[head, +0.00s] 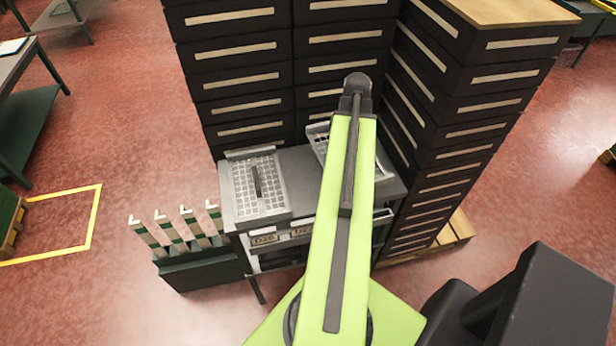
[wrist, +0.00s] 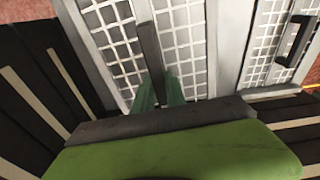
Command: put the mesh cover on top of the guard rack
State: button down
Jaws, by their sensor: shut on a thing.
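My gripper (wrist: 160,92) is shut on the dark upright handle of a mesh cover (wrist: 115,45), a pale metal grid with a plain frame. In the head view this mesh cover (head: 317,142) shows only in part at the right of the grey bench top and looks tilted; my arm hides the rest and my fingertips. I cannot tell whether it touches the bench. A low dark rack (head: 205,268) with several upright white-and-green pieces stands left of the bench; it may be the guard rack.
A second mesh cover (head: 262,203) with a dark handle lies on the left of the grey bench (head: 299,168); it also shows in the wrist view (wrist: 268,50). Tall stacks of dark crates (head: 235,70) stand close behind and right of the bench. Open red floor (head: 110,120) lies left.

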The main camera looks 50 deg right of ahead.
jog(key=shift+m, duration=0.5)
jog(key=s+d, duration=0.1)
jog(key=s, duration=0.2)
jog(key=s+r, duration=0.1)
jog(key=s, duration=0.2)
jog(key=s+d+p, duration=0.1)
jog(key=s, duration=0.2)
jog(key=shift+s+d+r, duration=0.15)
jog(key=shift+s+d, duration=0.15)
jog(key=shift+d, duration=0.05)
jog(key=w+f+b, duration=0.2)
jog(key=w, duration=0.1)
jog(key=w+f+b, duration=0.2)
jog(key=w, duration=0.2)
jog(key=w+a+f+b, duration=0.1)
jog(key=w+f+b, duration=0.2)
jog(key=w, duration=0.1)
jog(key=shift+w, duration=0.4)
notch_tip(320, 180, down, 4)
jog(key=b, duration=0.4)
jog(key=shift+f, duration=0.25)
jog(key=shift+r, duration=0.25)
jog(key=shift+f, duration=0.2)
jog(key=c, duration=1.4)
grip_release()
jog(key=shift+o, duration=0.2)
jog(key=shift+a, duration=0.1)
